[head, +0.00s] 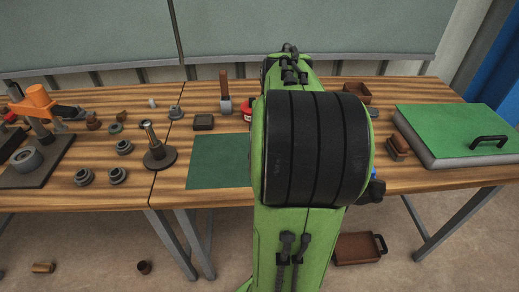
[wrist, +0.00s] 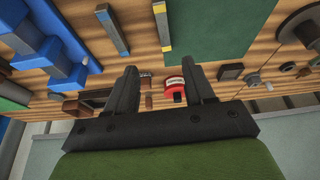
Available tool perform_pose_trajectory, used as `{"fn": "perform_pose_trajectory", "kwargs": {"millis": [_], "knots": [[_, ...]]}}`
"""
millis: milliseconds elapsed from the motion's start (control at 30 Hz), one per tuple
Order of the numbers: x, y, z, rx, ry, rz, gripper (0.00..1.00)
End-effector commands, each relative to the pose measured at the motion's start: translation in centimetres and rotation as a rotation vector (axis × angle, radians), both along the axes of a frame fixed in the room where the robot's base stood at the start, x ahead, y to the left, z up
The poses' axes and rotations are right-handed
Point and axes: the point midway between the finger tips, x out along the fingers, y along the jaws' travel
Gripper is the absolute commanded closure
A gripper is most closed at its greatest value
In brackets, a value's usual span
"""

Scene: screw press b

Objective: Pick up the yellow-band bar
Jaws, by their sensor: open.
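The yellow-band bar (wrist: 163,30) shows in the wrist view as a slim grey bar with yellow bands near both ends. It lies on the wooden bench beside the dark green mat's edge. My gripper (wrist: 160,67) is open, with one dark finger on each side and nothing held. The bar appears beyond the fingertips, roughly in line with the gap and apart from the fingers. In the head view my arm hides the bar and the gripper.
Blue stepped parts (wrist: 45,50) stand further left. The green mat (wrist: 215,27) lies to the right. A red item (wrist: 174,91) shows between the fingers. A green-topped case (head: 455,130) is at the bench's right.

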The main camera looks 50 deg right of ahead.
Motion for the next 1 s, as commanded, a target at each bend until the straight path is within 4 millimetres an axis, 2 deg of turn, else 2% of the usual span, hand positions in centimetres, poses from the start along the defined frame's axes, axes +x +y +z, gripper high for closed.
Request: {"fn": "perform_pose_trajectory", "kwargs": {"millis": [67,400,567,800,1000], "knots": [[0.1,-0.3,-0.7,0.001,0.0,-0.002,0.47],[2.3,-2.3,-8.5,0.005,0.001,-0.001,0.47],[2.9,-2.8,-10.1,0.0,0.0,-0.001,0.47],[4.2,-3.7,-14.2,0.003,0.0,-0.001,0.47],[4.5,-4.0,-14.6,-0.001,0.0,-0.001,0.47]]}}
